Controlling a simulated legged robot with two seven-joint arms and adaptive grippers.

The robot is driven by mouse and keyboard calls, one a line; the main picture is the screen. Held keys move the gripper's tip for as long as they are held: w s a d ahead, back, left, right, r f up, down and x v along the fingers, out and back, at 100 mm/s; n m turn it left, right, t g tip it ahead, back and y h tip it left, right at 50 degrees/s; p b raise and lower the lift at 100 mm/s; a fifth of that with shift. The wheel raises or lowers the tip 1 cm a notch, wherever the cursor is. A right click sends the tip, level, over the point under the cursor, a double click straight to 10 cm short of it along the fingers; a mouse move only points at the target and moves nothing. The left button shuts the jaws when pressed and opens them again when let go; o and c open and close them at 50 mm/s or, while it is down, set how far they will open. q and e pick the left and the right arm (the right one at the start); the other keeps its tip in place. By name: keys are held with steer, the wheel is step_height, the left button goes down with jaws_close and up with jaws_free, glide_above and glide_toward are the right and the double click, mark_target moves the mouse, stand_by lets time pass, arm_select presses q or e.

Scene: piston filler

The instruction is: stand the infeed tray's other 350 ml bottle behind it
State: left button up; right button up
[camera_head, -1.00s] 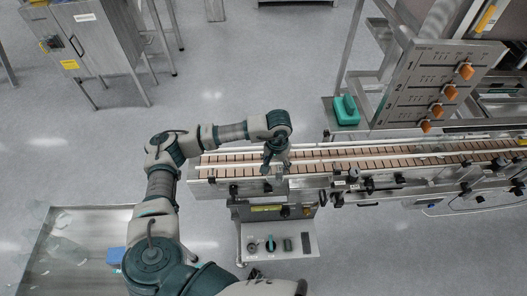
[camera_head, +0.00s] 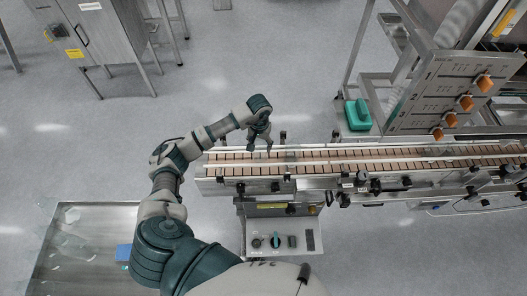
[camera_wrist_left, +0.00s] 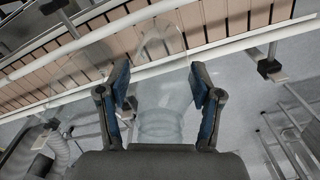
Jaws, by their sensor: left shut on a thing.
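My left gripper (camera_head: 260,146) is at the far rail of the conveyor, near its left end. In the left wrist view its two blue-padded fingers (camera_wrist_left: 161,92) stand either side of a clear bottle (camera_wrist_left: 160,122) and are shut on it. The bottle is see-through and its outline is faint. Another pale clear outline shows over the belt beyond the fingers; I cannot tell if it is a second bottle. The metal infeed tray (camera_head: 95,275) is at lower left, with faint clear shapes at its left side. My right gripper is out of view.
The slatted conveyor belt (camera_head: 330,155) runs right between metal rails. A control box (camera_head: 283,241) hangs in front. A teal object (camera_head: 357,115) and a panel with orange knobs (camera_head: 450,95) stand behind at right. A grey cabinet (camera_head: 95,40) is at back left. Open floor lies behind the conveyor.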

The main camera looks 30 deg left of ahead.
mark_target(259, 151)
arm_select(q)
steer(key=f, duration=0.4)
steer(key=shift+a+p, duration=0.2)
steer(key=shift+p, duration=0.15)
steer(key=shift+d+f, duration=0.2)
steer(key=shift+w+d+f, duration=0.1)
steer(key=shift+w+d, duration=0.05)
steer(key=shift+d, duration=0.2)
steer(key=o, duration=1.1)
steer(key=shift+a, duration=0.4)
steer(key=shift+a+f, duration=0.1)
steer(key=shift+r, duration=0.2)
steer(key=r, duration=0.3)
steer(key=r+b, duration=0.1)
steer(key=r, duration=0.3)
steer(key=r+b, duration=0.1)
steer(key=r, duration=0.3)
steer(key=shift+d, duration=0.25)
steer(key=shift+a+r, duration=0.15)
steer(key=shift+r, duration=0.3)
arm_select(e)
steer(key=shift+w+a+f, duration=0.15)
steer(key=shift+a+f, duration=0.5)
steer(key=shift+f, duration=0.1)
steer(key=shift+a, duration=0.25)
